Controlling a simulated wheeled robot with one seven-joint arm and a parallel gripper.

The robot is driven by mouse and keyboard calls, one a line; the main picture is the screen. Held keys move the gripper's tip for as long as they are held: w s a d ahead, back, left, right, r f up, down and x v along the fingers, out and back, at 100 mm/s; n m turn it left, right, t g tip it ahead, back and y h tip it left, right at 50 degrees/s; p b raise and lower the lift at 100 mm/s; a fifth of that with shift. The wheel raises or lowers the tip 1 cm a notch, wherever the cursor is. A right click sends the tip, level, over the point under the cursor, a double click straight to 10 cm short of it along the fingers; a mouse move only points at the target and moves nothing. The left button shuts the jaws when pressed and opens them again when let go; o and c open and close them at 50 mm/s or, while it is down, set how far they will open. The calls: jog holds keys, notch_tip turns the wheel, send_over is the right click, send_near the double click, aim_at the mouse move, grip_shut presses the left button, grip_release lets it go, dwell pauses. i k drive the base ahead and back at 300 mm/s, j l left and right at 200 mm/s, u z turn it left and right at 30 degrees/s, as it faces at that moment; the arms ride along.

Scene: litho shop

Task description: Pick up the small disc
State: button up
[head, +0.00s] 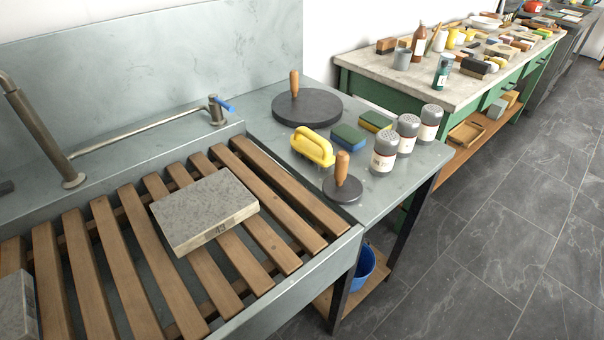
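The small disc (342,190) is a dark grey round plate with an upright wooden handle. It stands near the front edge of the grey counter (424,160), just right of the slatted sink rack. A larger dark disc (307,108), also with an upright wooden handle, stands further back on the same counter. My gripper is not in view.
A yellow-handled brush (313,147) and a green-and-blue sponge (348,137) are close behind the small disc. Shakers (384,151) stand to its right. A stone block (205,212) lies on the wooden slats (270,243). A tap (42,135) rises at left.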

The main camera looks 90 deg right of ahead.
aim_at(341, 187)
jog(key=k+l, duration=0.4)
jog(key=k+l+u, duration=0.1)
jog(key=k+l, duration=0.25)
jog(key=k, duration=0.2)
jog(key=k+l, duration=0.35)
jog(key=k, duration=0.15)
jog(key=k+l+u, duration=0.1)
jog(key=k+l, duration=0.25)
jog(key=k, duration=0.15)
